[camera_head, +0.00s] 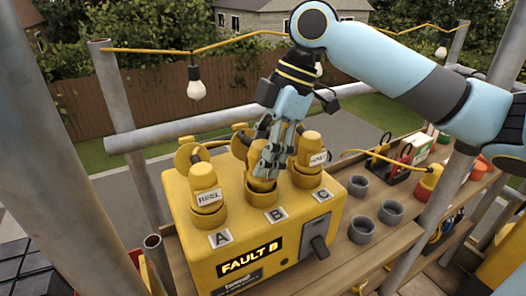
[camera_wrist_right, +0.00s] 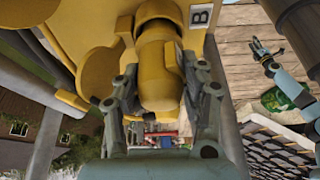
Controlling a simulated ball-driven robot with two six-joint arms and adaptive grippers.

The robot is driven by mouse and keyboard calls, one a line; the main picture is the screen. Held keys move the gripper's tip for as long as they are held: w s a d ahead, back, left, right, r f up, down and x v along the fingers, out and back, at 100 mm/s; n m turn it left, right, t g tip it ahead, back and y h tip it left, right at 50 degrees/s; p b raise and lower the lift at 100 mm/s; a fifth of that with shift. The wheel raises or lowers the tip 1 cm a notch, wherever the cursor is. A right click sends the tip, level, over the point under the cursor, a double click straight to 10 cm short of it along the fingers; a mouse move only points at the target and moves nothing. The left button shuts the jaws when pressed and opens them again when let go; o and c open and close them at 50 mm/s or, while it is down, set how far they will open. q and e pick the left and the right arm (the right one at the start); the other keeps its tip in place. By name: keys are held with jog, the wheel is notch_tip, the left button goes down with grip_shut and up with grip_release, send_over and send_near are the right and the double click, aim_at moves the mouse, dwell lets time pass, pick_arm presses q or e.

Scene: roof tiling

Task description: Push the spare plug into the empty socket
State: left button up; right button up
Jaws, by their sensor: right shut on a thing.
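My right gripper (camera_head: 273,155) points down over the middle socket of the yellow box (camera_head: 190,245), at the letter B. It is shut on a yellow plug (camera_wrist_right: 160,75), which stands upright at that socket (camera_head: 261,190); the fingers partly hide it, and I cannot tell how deep it sits or whether it is the spare. Yellow plugs stand in socket A (camera_head: 205,180), labelled REEL, and in socket C (camera_head: 312,150). A light-blue arm end, which looks like my left gripper (camera_wrist_right: 267,53), shows small in the right wrist view; its jaws are unclear.
The box display (camera_head: 250,258) reads FAULT B, with a grey lever (camera_head: 319,248) beside it. Several grey cups stand right of the box, one at the front (camera_head: 362,229). A yellow-and-red piece (camera_head: 430,178) stands farther right. Poles and a rail (camera_head: 220,124) surround the area.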

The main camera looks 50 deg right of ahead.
jog(key=shift+f+b, duration=0.4)
jog(key=shift+f, duration=0.25)
dwell(0.3)
jog(key=o, duration=1)
jog(key=p+v, duration=1.1)
jog(key=p, duration=0.1)
jog(key=shift+d, duration=0.1)
